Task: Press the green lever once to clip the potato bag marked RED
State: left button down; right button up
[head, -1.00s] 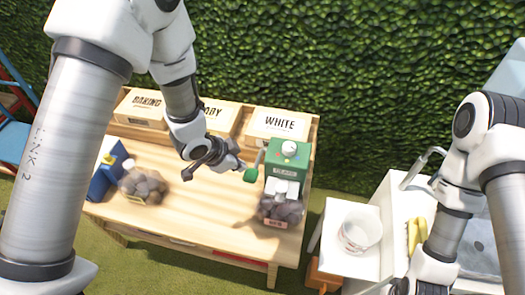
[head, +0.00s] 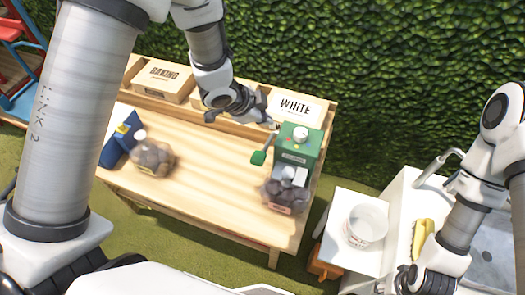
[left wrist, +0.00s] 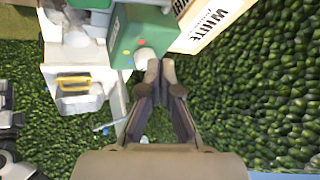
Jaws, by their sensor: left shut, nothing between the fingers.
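The green clipping machine (head: 300,144) stands at the right end of the wooden table, with a white knob on top. Its green lever (head: 258,157) sticks out at its left side. A bag of dark potatoes (head: 284,194) stands at the machine's front; its small label is too blurred to read. My left gripper (head: 268,121) is shut and empty, above the lever and behind it, close to the machine's top. In the left wrist view its closed fingertips (left wrist: 160,70) are beside the green machine (left wrist: 137,35). My right gripper (head: 405,279) is low at the right, its fingers unclear.
Boxes marked BAKING (head: 163,80) and WHITE (head: 296,107) stand along the table's back edge, with another behind my left gripper. A second potato bag (head: 152,157) stands beside a blue device (head: 119,142). The middle of the table (head: 210,165) is clear. A white bucket (head: 366,224) stands at right.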

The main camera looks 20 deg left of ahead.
pick_arm(q)
jog(key=b, duration=0.6)
send_over(264, 150)
jog(key=f, duration=0.6)
jog(key=shift+w+a, duration=0.2)
jog(key=shift+a, duration=0.1)
jog(key=shift+s+f+b, duration=0.2)
jog(key=shift+f+b, duration=0.15)
jog(key=shift+f, duration=0.1)
jog(key=shift+s+f+b, duration=0.1)
jog(key=shift+f+b, duration=0.2)
jog(key=shift+f, duration=0.15)
jog(key=shift+s+f+b, duration=0.3)
jog(key=shift+f+b, duration=0.65)
dwell(0.8)
dwell(0.5)
jog(key=shift+w+r+p, duration=0.2)
jog(key=shift+r+p, duration=0.5)
jog(key=shift+p, duration=0.1)
jog(key=shift+w+r+p, duration=0.15)
jog(key=shift+r+p, duration=0.55)
jog(key=shift+p, duration=0.1)
